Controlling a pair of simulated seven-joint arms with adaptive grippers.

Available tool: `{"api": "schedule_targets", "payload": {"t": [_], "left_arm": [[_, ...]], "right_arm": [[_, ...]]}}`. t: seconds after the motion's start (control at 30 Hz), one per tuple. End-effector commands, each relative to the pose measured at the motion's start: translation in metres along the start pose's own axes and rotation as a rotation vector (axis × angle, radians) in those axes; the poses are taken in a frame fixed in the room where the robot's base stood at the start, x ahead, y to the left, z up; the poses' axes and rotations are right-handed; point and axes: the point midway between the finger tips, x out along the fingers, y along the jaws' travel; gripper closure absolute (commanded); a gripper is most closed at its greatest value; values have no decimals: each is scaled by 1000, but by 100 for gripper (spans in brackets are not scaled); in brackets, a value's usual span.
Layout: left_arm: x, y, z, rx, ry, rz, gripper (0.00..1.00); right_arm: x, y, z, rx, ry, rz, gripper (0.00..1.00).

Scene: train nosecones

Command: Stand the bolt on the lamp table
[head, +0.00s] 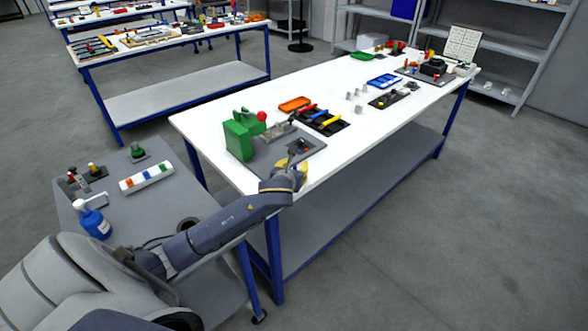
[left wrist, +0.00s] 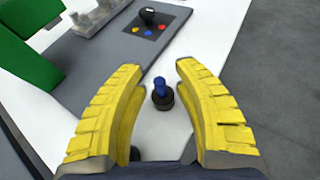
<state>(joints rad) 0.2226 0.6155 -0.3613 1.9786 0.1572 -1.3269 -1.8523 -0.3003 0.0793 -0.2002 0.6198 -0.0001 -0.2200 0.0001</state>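In the left wrist view a small upright piece with a blue top and a round black base (left wrist: 162,95), which looks like the bolt, stands on the white table (left wrist: 160,135). My left gripper (left wrist: 155,68) is open, its yellow fingers apart on either side of this piece without visibly touching it. In the head view the left gripper (head: 301,172) is over the white table's near edge, and the piece cannot be made out there. A dark panel with red, yellow and blue spots and a black knob (left wrist: 150,20) lies beyond the fingers. I cannot tell whether it is the lamp table. My right gripper is not in view.
A green block-like fixture (head: 239,136) stands left of the gripper on a grey mat (head: 270,160). An orange tray (head: 295,104) and a black tray with coloured tools (head: 336,127) lie behind. The white table's near right stretch is clear.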

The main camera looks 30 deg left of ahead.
Motion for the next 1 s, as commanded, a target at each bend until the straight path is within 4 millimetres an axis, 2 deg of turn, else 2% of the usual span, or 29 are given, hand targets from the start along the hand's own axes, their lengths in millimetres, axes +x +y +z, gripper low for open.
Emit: {"api": "schedule_targets", "payload": {"t": [0.17,0.7,1.0], "left_arm": [[-10,0,2,0,0,-1,70],[-98,0,2,0,-1,-2,70],[-119,0,2,-1,0,-1,70]], "right_arm": [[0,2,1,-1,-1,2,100],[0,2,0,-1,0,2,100],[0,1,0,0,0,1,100]]}}
